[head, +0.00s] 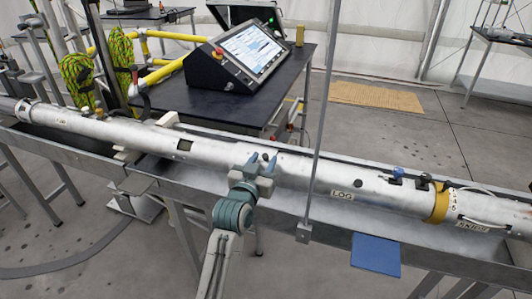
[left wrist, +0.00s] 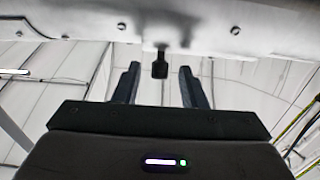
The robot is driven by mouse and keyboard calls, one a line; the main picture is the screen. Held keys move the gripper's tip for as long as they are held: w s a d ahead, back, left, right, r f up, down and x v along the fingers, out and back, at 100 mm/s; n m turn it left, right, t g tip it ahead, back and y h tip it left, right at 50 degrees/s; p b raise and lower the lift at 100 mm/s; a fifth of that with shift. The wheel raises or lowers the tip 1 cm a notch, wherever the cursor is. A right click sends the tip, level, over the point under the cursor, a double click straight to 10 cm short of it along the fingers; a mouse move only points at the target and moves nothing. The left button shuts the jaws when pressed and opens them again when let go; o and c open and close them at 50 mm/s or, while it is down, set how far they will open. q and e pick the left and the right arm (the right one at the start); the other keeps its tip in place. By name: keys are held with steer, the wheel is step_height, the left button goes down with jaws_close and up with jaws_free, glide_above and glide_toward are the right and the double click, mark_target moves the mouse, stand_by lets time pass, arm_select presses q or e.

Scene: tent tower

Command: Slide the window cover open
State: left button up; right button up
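A long silver metal tube (head: 110,128) lies across the head view in a grey trough. My left gripper (head: 262,163) is at the tube's middle, with its two fingers apart. In the left wrist view, a small dark knob (left wrist: 160,66) sticks out from the tube's pale surface (left wrist: 200,25). It sits between the open fingers (left wrist: 160,85), apart from both. The knob appears to be the window cover's handle; the cover's edges cannot be made out. My right gripper is not in view.
A grey trough (head: 320,222) runs along below the tube. A thin vertical pole (head: 318,120) stands just right of my gripper. A dark table (head: 275,100) with a tilted screen console (head: 238,55) stands behind. A blue plate (head: 376,254) hangs at the front right.

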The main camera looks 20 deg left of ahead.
arm_select(q)
steer(key=shift+w, duration=1.25)
steer(key=shift+c, duration=0.9)
jaws_close()
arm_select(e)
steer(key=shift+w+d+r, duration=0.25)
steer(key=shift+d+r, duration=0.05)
